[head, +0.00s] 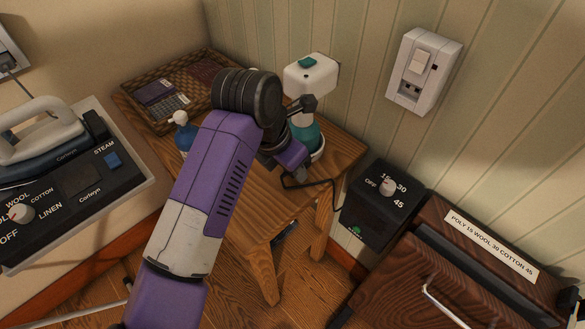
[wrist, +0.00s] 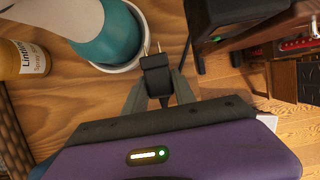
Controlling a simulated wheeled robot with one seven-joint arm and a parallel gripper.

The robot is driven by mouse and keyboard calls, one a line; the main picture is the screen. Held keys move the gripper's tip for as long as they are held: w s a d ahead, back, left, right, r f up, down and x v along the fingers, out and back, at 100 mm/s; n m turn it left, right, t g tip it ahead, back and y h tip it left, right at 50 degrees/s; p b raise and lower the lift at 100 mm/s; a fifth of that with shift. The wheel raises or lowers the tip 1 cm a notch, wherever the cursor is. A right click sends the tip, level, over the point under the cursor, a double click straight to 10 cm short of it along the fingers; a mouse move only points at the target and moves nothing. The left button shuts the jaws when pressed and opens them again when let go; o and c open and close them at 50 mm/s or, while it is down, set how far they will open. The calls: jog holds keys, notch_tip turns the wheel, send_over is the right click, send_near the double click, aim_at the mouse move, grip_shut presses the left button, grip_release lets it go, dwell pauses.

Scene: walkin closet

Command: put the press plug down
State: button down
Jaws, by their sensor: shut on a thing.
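The press plug (wrist: 157,75) is a black plug with two metal prongs, seen in the wrist view. My gripper (wrist: 158,90) is shut on it, with one grey finger on each side. The prongs point away from my gripper, beside the white round base of the teal bottle, over or near the wooden table (wrist: 75,110). I cannot tell whether the plug touches the tabletop. In the head view my gripper (head: 297,168) is low over the right end of the table (head: 240,205). A black cord (head: 306,184) shows below it; the plug itself is hard to make out there.
A white-and-teal spray bottle (head: 311,76) stands close behind my gripper. A blue bottle (head: 184,138) and a woven tray (head: 133,99) are further left. A wall socket (head: 424,72), black dial box (head: 383,206) and dark wooden press (head: 425,265) are right. The table's front middle is bare.

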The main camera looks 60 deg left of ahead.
jog(key=shift+f, duration=0.45)
jog(key=shift+f, duration=0.6)
jog(key=c, duration=1)
grip_release()
jog(key=shift+f, duration=0.1)
jog(key=shift+d, duration=0.15)
jog(key=shift+d+f, duration=0.1)
jog(key=shift+f, duration=0.1)
jog(key=shift+r, duration=0.5)
jog(key=v, duration=1.2)
jog(key=shift+r, duration=0.4)
